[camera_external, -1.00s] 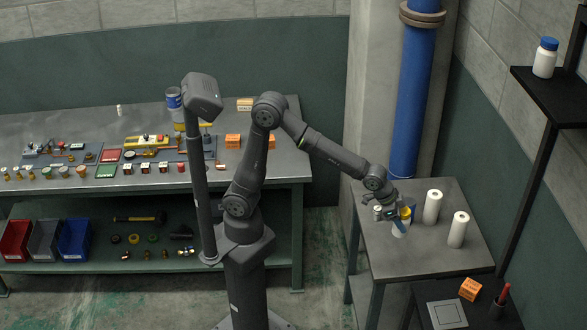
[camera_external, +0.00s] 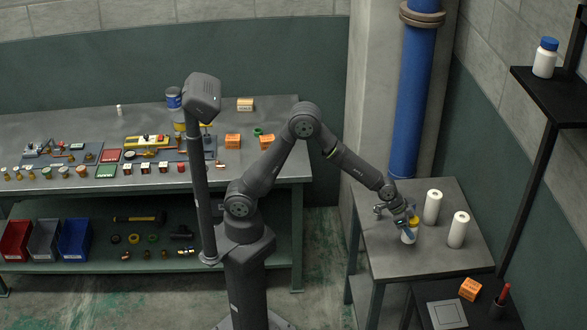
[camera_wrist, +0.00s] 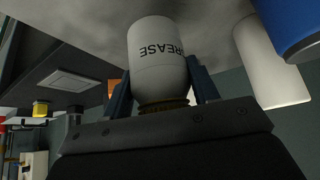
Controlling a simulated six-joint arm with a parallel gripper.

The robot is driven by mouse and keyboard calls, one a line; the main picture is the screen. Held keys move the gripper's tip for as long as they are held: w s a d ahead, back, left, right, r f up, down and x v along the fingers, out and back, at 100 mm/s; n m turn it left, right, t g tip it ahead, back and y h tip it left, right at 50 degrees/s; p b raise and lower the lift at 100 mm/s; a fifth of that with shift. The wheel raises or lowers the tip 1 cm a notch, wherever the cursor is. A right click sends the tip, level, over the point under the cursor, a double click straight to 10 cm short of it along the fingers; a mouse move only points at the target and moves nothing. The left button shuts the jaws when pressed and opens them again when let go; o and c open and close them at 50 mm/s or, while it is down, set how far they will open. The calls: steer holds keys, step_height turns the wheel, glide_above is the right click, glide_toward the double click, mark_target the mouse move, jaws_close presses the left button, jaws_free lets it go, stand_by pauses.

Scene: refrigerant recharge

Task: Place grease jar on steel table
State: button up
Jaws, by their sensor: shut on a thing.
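My gripper (camera_external: 409,224) is over the small grey metal table (camera_external: 450,262) at the right, with its fingers around the white grease jar (camera_external: 408,237). In the wrist view the jar (camera_wrist: 158,60) sits between the two fingers, with its GREASE lettering upside down and its yellowish lid end (camera_wrist: 163,104) towards the gripper. Its white base end points at the grey table surface. I cannot tell whether the base touches the table. The gripper hides part of the jar in the external view.
Two white rolls (camera_external: 432,207) (camera_external: 457,230) stand upright right of the jar. A small metal item (camera_external: 379,210) is left of it. The table's front part is bare. A blue pipe (camera_external: 410,100) rises behind. A long cluttered bench (camera_external: 280,170) stands at the left.

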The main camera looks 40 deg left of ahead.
steer(key=shift+w+f, duration=0.15)
steer(key=shift+w, duration=0.05)
steer(key=shift+f, duration=1.95)
steer(key=shift+f, duration=0.15)
steer(key=o, duration=1.2)
steer(key=shift+c, duration=0.2)
steer(key=shift+s+a+r, duration=0.1)
steer(key=shift+a+r, duration=0.05)
steer(key=shift+r, duration=0.3)
steer(key=v, duration=1.1)
steer(key=shift+r, duration=0.1)
